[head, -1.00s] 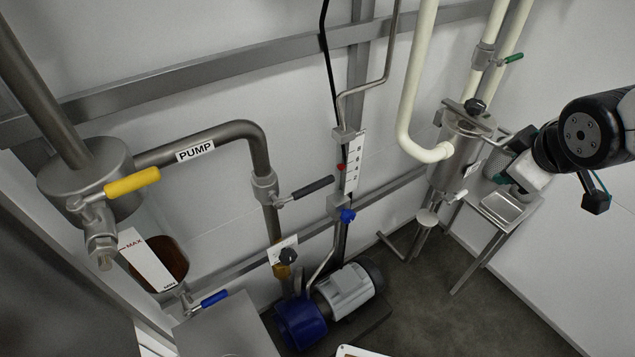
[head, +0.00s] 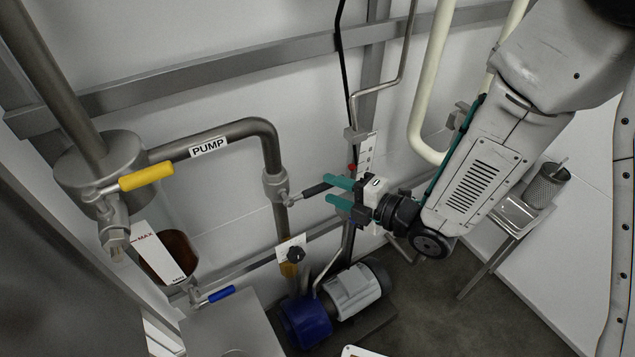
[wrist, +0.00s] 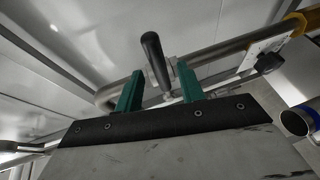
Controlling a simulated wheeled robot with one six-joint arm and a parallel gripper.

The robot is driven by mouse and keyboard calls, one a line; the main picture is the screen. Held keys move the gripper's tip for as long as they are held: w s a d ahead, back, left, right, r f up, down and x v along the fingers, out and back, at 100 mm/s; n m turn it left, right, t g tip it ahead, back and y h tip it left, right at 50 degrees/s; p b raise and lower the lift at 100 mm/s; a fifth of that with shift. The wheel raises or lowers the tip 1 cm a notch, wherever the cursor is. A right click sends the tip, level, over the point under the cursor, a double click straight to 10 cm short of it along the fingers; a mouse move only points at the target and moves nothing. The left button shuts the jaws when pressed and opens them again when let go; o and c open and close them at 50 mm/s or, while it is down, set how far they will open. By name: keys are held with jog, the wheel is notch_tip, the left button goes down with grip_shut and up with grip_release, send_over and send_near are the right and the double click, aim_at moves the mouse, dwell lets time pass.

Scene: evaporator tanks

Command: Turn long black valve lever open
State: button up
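The long black valve lever (head: 314,190) sits on the vertical pipe below the bend of the PUMP pipe. It points right, away from its grey valve body (head: 276,184). My gripper (head: 332,190) is open, with its two teal fingers apart near the lever's outer end. In the wrist view the black lever (wrist: 155,58) shows between the two teal fingers of my gripper (wrist: 158,88), with a gap on each side. The lever's far end is partly hidden by the gripper in the head view.
A yellow-handled valve (head: 146,177) is at the left and a blue-handled valve (head: 220,294) lower left. A black knob (head: 295,254) and the pump motor (head: 353,289) are below.

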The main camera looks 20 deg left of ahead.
aim_at(328, 188)
jog(key=x, duration=0.5)
jog(key=shift+w+a+f, duration=0.1)
jog(key=shift+w, duration=0.05)
grip_shut()
